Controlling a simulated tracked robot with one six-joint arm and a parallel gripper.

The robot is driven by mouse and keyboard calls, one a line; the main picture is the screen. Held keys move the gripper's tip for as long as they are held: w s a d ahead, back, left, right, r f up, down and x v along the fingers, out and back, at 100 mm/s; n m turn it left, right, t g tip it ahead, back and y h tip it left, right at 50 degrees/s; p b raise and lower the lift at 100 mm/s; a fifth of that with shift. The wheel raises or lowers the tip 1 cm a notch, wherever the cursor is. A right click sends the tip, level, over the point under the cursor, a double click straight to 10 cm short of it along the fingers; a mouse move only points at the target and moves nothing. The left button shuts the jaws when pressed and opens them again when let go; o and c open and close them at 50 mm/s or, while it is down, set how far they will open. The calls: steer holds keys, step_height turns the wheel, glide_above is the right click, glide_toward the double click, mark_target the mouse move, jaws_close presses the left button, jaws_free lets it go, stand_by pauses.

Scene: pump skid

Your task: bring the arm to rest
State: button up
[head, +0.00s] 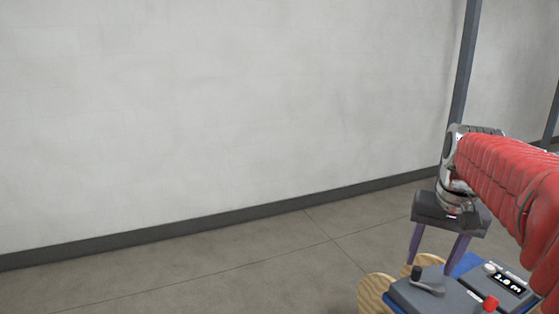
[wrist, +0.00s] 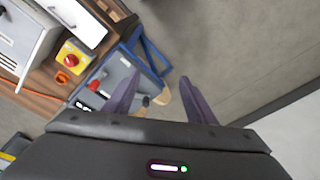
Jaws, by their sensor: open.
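My gripper (head: 431,258) hangs at the end of my red-sleeved arm on the right of the head view, pointing down. Its two purple fingers are apart, with nothing between them. In the wrist view the open fingers (wrist: 158,84) show bare concrete floor and part of a blue frame beyond them. Below the gripper in the head view is a grey control box (head: 437,291) with a black lever, a red knob and a small lit display. The gripper appears apart from the box.
Round wooden discs (head: 376,291) stand beside the box. A blue frame (wrist: 151,54) supports it. In the wrist view a yellow box with a red button (wrist: 71,59) and an orange cable (wrist: 40,91) lie on a brown surface. A pale wall (head: 220,100) stands behind open floor.

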steer(key=s+a+f+n+t, duration=0.2)
steer(key=s+a+f, duration=0.2)
steer(key=s+a, duration=0.4)
steer(key=s+a+f+n+t, duration=0.1)
steer(key=s+a+f+n, duration=0.2)
steer(key=s+a, duration=0.4)
steer(key=shift+s+a+f+t, duration=0.4)
steer(key=shift+s+f, duration=0.3)
steer(key=shift+s, duration=0.2)
